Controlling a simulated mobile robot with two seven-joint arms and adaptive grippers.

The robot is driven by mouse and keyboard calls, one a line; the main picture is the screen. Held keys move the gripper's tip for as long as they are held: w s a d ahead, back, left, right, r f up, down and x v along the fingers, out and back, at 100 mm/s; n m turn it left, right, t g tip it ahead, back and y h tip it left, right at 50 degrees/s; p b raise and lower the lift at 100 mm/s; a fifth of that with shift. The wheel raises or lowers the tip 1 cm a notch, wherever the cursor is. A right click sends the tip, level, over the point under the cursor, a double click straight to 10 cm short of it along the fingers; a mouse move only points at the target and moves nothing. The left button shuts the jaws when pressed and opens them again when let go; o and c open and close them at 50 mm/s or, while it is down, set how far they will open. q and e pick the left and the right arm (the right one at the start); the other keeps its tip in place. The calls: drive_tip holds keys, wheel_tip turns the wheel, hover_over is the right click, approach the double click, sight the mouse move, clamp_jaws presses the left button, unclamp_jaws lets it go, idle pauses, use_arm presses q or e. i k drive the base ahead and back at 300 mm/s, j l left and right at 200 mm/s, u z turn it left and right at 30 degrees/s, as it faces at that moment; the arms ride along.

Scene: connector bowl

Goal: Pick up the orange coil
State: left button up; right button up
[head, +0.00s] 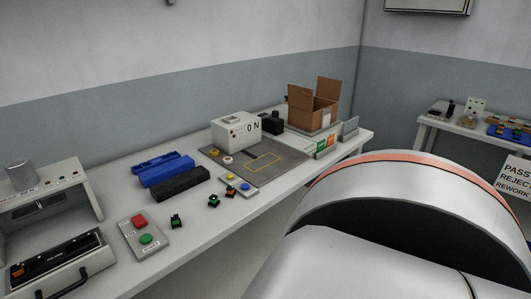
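Several small coil-like parts lie near the front edge of the long white table. One dark part with orange on it (230,191) sits just left of a small plate with blue and yellow buttons. Another dark part (213,201) lies a little nearer and to the left; its colours are too small to tell surely. A black and green part (177,220) lies further left. I cannot tell for sure which is the orange coil. Neither of my grippers shows; a large silver link of mine with an orange band fills the lower right.
The white table (208,232) carries a red and green button box (143,235), blue bins (166,171), a black bin (180,185), a white ON box (236,130) on a grey mat (285,153), and an open cardboard box (313,105). A press-like fixture (62,176) stands left.

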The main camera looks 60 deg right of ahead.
sight(230, 192)
drive_tip(key=z, duration=1.55)
